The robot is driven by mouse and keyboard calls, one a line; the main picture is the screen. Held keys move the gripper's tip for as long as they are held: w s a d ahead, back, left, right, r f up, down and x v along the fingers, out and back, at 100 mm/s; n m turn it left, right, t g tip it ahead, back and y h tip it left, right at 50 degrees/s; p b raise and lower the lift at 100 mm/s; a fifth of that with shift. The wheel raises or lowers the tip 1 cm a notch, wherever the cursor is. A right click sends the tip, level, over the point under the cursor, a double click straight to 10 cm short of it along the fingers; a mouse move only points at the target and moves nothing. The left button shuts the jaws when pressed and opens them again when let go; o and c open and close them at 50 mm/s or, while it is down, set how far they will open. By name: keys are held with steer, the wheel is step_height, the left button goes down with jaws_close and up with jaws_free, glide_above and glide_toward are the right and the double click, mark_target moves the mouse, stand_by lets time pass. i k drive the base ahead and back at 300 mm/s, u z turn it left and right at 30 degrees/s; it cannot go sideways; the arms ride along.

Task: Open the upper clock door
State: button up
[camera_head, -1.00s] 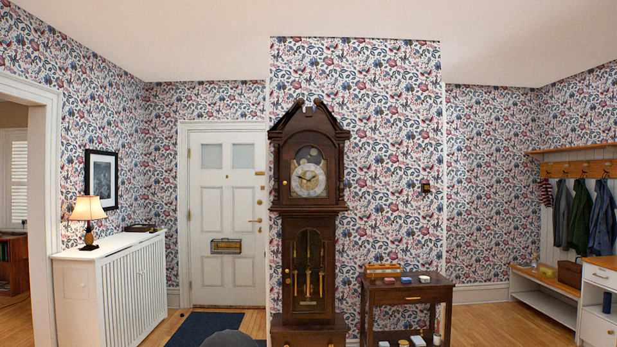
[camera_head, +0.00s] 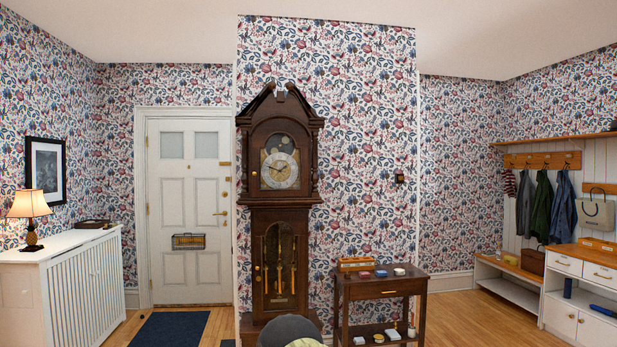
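The tall dark wooden clock (camera_head: 279,215) stands against the papered wall, left of the picture's middle. Its upper door (camera_head: 280,134) frames the round dial and looks shut. A small brass knob (camera_head: 254,174) sits at the door's left edge. Below it, the lower clock door (camera_head: 280,262) with its glass panel also looks shut; brass weights show behind the glass. My gripper is not in view. A dark grey rounded shape at the bottom edge, likely part of my arm, hides some of the clock's base.
A dark side table (camera_head: 381,288) with small items stands just right of the clock. A white slatted cabinet (camera_head: 72,290) with a lamp (camera_head: 30,213) stands at left. A dark blue mat (camera_head: 175,328) lies before the white door (camera_head: 189,207). Wooden floor shows at right.

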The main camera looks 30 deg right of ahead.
mark_target(267, 129)
steer(key=z, duration=0.65)
steer(key=i, duration=1.6)
steer(key=u, duration=0.25)
steer(key=i, duration=1.6)
steer(key=u, duration=0.8)
